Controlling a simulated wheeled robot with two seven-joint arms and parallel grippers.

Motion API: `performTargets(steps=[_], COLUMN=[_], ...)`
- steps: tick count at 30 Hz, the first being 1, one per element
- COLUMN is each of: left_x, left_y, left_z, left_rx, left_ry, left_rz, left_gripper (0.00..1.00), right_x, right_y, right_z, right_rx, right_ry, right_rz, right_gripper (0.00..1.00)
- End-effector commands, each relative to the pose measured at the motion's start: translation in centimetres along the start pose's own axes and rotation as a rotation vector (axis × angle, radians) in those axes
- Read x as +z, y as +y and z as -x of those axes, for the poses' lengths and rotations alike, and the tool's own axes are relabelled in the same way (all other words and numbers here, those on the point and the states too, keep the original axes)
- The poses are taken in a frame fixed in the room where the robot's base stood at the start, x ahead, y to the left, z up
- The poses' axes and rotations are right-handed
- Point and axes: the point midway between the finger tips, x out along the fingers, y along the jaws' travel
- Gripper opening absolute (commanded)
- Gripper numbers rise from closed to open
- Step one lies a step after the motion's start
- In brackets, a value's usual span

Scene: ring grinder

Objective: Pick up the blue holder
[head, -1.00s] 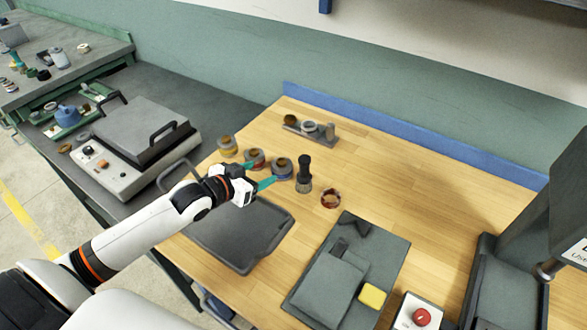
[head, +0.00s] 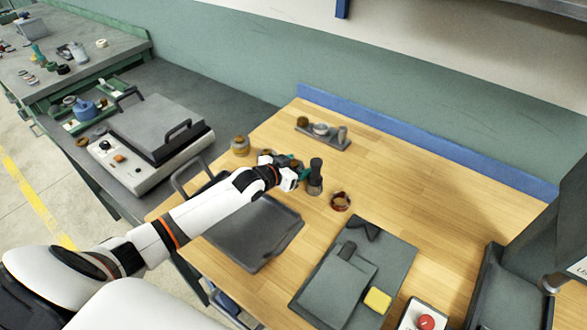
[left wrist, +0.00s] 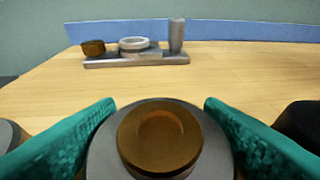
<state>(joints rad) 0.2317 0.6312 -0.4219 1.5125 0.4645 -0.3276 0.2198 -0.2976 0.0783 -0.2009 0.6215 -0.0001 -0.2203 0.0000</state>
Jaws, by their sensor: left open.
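The blue holder, a grey round piece with a brown cap (left wrist: 160,138), fills the lower middle of the left wrist view; its blue part does not show there. My left gripper (head: 298,168) is open, with one teal finger on each side of the holder (left wrist: 105,150). I cannot tell whether the fingers touch it. In the head view the gripper covers most of the holder. My right gripper is not in view.
A dark-handled brush (head: 315,178) stands close right of the gripper, with a reddish ring (head: 341,201) beyond. A yellow-banded holder (head: 240,146) stands to the left. A small rack (head: 323,134) is behind. A dark tray (head: 255,235) lies in front.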

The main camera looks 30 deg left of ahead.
Motion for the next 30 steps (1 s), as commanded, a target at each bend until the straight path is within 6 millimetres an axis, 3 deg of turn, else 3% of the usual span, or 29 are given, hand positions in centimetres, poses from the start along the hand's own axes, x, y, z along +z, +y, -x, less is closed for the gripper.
performTargets(steps=[8,18,26,30], left_x=[-0.1,-0.1,0.4,1.8], left_y=[0.0,0.0,0.0,0.0], left_z=[-0.3,-0.3,-0.2,0.3], left_rx=[0.000,0.000,0.000,0.000], left_ry=[0.001,0.001,-0.006,-0.009], left_rz=[-0.001,-0.001,-0.001,-0.001], left_gripper=[0.63,0.08,0.06,0.06], right_x=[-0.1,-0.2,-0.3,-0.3], right_y=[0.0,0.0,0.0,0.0], right_z=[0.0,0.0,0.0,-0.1], right_rx=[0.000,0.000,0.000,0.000], right_ry=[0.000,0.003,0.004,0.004], right_rz=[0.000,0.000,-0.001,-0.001], right_gripper=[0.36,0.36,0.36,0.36])
